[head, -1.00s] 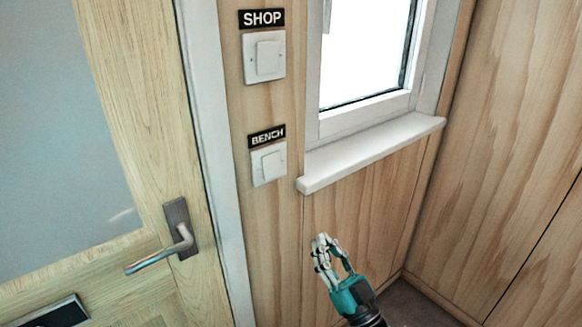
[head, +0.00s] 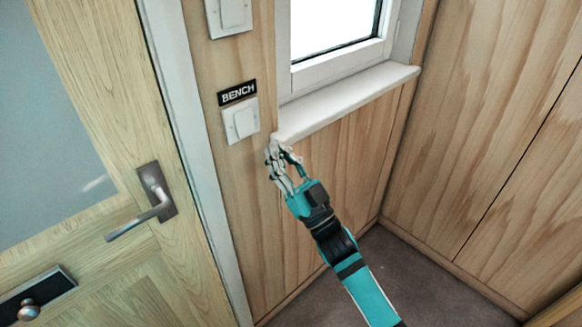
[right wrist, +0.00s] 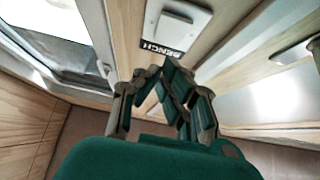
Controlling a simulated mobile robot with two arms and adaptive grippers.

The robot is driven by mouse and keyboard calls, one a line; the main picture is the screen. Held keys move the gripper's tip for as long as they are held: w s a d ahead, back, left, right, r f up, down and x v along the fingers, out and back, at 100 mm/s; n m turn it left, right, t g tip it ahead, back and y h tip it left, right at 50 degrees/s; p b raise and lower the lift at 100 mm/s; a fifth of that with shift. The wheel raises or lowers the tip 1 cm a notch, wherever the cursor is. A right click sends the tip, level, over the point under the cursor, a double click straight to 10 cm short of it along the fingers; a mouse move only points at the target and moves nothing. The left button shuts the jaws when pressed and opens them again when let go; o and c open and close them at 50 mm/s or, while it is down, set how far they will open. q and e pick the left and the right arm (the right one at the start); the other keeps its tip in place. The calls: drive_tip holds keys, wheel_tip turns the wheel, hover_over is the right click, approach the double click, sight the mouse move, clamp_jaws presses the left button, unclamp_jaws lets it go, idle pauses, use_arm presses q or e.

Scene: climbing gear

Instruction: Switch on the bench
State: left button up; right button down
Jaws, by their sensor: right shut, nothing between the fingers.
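The bench switch (head: 241,121) is a white plate with a square rocker on the wood wall. Its black BENCH label (head: 237,93) sits just above it. I cannot tell which way the rocker is set. My right gripper (head: 278,151) is shut and empty. In the head view it is just right of and below the switch, in front of the sill's left corner, with a gap to the switch. In the right wrist view the shut fingers (right wrist: 165,75) overlap the wall close to the BENCH label (right wrist: 162,50). A white switch plate (right wrist: 177,20) shows beside that label. My left gripper is out of view.
Another switch plate (head: 229,15) is above, cut by the frame edge. The white window sill (head: 345,101) juts out right of the bench switch. A door with a lever handle (head: 145,212) is at left. The floor (head: 395,285) at lower right is clear.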

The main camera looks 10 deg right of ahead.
sight(248, 118)
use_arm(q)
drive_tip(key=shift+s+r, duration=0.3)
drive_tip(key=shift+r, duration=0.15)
use_arm(e)
drive_tip(key=shift+w+a+r, duration=0.25)
drive_tip(key=shift+w+a, duration=0.6)
drive_tip(key=shift+w, duration=0.35)
drive_tip(key=shift+w+a+r, duration=0.2)
drive_tip(key=shift+w+a, duration=0.65)
drive_tip(key=shift+w, duration=0.3)
